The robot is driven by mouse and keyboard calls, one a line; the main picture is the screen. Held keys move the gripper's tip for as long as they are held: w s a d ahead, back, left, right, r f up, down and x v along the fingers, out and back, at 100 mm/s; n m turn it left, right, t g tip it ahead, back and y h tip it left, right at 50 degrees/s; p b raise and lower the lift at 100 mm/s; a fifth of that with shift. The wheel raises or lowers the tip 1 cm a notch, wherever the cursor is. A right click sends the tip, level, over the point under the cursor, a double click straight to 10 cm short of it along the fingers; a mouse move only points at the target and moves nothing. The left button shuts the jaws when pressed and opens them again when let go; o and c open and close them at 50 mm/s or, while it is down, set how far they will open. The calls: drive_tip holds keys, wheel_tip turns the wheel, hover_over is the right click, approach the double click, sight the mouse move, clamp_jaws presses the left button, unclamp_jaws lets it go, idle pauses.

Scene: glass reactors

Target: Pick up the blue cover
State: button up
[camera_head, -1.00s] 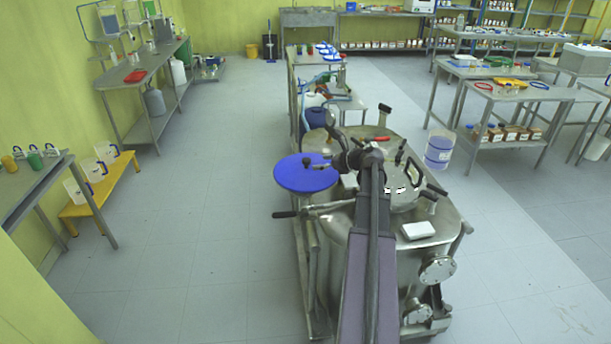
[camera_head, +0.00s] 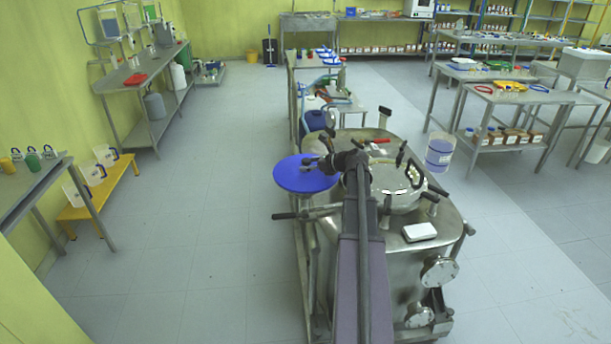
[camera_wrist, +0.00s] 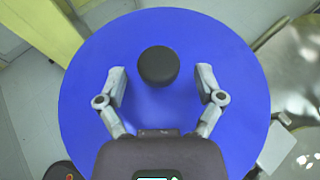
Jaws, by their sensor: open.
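The blue cover (camera_head: 303,181) is a flat round disc at the left side of the steel reactor (camera_head: 385,245) in the head view. In the wrist view the blue cover (camera_wrist: 160,35) fills the middle, with a round black knob (camera_wrist: 158,66) standing on it. My gripper (camera_wrist: 161,84) is open above the cover. Its two fingers are on the left and right of the knob, apart from it, with the knob slightly beyond the line of the fingertips. In the head view my gripper (camera_head: 317,162) is over the cover, and my wrist partly hides it.
The reactor top carries a round hatch (camera_head: 396,188), clamps and a white box (camera_head: 419,232) on the right. A blue-and-white bucket (camera_head: 439,154) stands on the floor behind right. The floor left of the reactor is clear up to a yellow bench (camera_head: 100,190).

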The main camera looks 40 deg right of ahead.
drive_tip(key=shift+w+a+f, duration=0.2)
drive_tip(key=shift+w+f, duration=0.05)
drive_tip(key=shift+w, duration=0.25)
clamp_jaws()
